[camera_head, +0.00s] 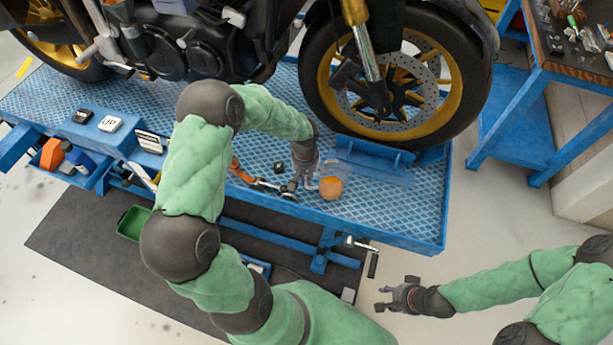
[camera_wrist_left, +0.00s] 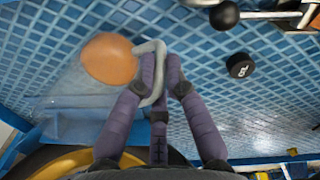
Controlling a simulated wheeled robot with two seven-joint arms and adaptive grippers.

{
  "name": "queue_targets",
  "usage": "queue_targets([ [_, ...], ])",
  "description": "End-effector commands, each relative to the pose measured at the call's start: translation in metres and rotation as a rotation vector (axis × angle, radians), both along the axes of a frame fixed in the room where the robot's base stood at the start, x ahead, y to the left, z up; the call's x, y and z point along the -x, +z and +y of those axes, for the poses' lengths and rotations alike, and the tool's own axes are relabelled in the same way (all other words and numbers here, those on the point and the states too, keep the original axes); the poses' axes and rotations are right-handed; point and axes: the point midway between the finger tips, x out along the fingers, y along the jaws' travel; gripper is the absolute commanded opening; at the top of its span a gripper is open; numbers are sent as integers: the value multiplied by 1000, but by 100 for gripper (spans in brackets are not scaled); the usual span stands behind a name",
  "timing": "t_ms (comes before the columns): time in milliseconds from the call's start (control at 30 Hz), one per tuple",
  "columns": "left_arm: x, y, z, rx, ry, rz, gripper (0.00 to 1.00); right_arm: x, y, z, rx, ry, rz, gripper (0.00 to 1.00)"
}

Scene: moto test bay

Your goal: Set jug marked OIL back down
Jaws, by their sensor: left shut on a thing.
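The jug (camera_head: 331,188) shows as an orange round top above the right part of the blue bench. It also shows in the left wrist view (camera_wrist_left: 109,59), with a pale grey handle (camera_wrist_left: 151,72) at its side. My left gripper (camera_head: 307,176) is shut on that handle, with its purple fingers around it in the left wrist view (camera_wrist_left: 160,75). No OIL mark can be read on the jug from here. I cannot tell whether its base touches the bench. My right gripper (camera_head: 384,298) is open and empty, low over the floor, right of the bench's front edge.
The blue patterned bench (camera_head: 400,222) carries a motorcycle, its front wheel (camera_head: 394,80) behind the jug. A small black lettered piece (camera_head: 279,167) and a metal tool with black knobs (camera_head: 272,187) lie left of the jug. Bench surface to the jug's right is clear.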

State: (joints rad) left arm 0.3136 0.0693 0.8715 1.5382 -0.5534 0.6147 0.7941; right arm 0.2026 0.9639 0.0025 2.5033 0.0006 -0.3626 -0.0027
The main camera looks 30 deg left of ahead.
Motion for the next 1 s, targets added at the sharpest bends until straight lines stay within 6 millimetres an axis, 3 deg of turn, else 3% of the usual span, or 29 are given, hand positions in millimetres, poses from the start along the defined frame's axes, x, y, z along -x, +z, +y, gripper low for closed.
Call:
queue_targets([
  [1000,-1,-6,0,0,0,-2,0,0,-5,0,0,0,0,40],
])
